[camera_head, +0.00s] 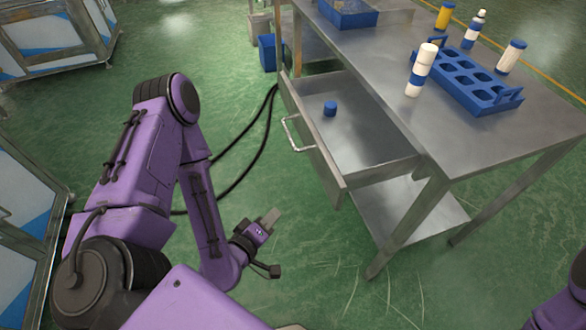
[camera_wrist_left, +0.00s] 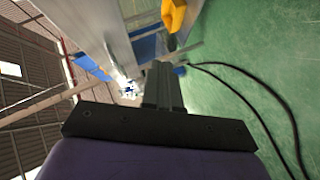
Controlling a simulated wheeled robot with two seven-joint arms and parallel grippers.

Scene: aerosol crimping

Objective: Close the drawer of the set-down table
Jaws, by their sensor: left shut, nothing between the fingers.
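The steel set-down table (camera_head: 480,138) stands at the right of the head view. Its drawer (camera_head: 345,184) is pulled out toward the left, with a bar handle (camera_head: 296,133) on its front. A small blue cap (camera_head: 330,108) lies inside the drawer. My left gripper (camera_head: 270,217) is shut and empty, low in front of the drawer and apart from the handle. In the left wrist view its shut fingers (camera_wrist_left: 162,86) show at the middle. Only a purple part of my right arm shows at the lower right edge; its gripper is out of view.
On the tabletop are a blue rack (camera_head: 468,82), a white can with a blue band (camera_head: 420,70), several other cans and a blue bin (camera_head: 348,12). A lower shelf (camera_head: 410,208) sits under the drawer. Black cables (camera_head: 262,135) lie on the green floor.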

